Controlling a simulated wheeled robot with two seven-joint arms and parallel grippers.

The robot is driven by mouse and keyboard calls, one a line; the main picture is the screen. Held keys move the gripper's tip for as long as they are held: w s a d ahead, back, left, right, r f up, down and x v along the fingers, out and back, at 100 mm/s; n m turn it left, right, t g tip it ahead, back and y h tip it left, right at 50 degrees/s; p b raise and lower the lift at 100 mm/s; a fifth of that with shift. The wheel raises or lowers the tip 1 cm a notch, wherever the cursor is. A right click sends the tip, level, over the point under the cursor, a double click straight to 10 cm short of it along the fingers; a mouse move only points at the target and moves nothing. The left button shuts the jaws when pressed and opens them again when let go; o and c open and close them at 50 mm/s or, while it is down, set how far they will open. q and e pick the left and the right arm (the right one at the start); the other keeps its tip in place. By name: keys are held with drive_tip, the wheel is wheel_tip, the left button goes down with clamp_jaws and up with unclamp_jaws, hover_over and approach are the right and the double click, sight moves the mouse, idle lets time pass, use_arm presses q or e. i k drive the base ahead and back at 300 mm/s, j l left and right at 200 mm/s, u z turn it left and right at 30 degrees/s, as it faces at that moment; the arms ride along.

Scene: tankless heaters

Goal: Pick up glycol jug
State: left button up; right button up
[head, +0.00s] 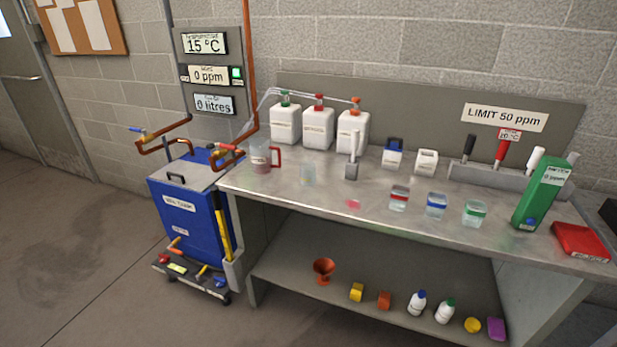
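Three white jugs stand upright in a row at the back left of the metal workbench (330,193). The left jug (283,126) has a green cap, the middle jug (318,131) a red cap, and the right jug (352,133) an orange cap. Each has a front label too small to read surely, so I cannot tell which is the glycol jug. Clear tubes run from the caps leftward. Neither of my grippers is in view.

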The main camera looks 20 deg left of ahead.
sight(260, 149)
drive_tip(key=i+j+u, duration=0.15)
drive_tip(key=i+u, duration=0.2)
drive_tip(key=i, duration=0.2)
drive_tip(key=i+u, duration=0.3)
drive_tip(key=i, duration=0.25)
